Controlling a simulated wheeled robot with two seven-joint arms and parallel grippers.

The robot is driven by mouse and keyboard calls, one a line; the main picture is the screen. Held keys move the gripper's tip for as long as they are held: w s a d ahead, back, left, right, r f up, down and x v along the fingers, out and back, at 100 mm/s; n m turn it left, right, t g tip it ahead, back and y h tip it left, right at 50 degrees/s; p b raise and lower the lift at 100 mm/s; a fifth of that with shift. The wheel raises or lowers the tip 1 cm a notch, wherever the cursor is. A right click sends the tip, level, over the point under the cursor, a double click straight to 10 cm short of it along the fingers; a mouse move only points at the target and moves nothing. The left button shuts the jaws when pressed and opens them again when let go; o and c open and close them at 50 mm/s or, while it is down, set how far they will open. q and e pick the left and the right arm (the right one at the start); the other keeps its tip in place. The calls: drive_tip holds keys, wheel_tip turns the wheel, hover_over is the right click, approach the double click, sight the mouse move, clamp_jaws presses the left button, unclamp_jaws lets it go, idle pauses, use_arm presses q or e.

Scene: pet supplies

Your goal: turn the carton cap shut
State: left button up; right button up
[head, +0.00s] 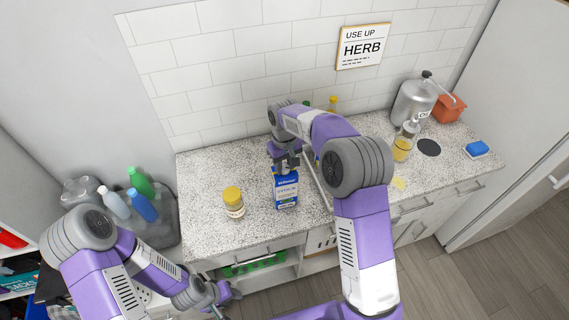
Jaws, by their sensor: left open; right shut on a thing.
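The blue and white carton (287,190) stands upright on the speckled counter, near its front edge. My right gripper (285,168) reaches down onto the carton's top and is shut there on the carton cap. The fingers and wrist hide the cap, so I cannot see how far it is turned. My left gripper (224,305) is low at the bottom of the view, in front of the counter's edge and apart from the carton. It is open, with nothing seen in it.
A jar with a yellow lid (234,203) stands left of the carton. My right arm covers the counter right of it. A glass dispenser (403,147), metal canister (413,103), orange pot (449,107) and blue sponge (477,149) are farther right. The counter's left part is clear.

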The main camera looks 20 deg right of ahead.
sight(284, 167)
drive_tip(key=m, duration=0.4)
drive_tip(key=shift+m, duration=0.3)
idle(1.0)
drive_tip(key=o, duration=1)
drive_tip(key=shift+o, duration=0.2)
drive_tip(key=shift+r, duration=3.85)
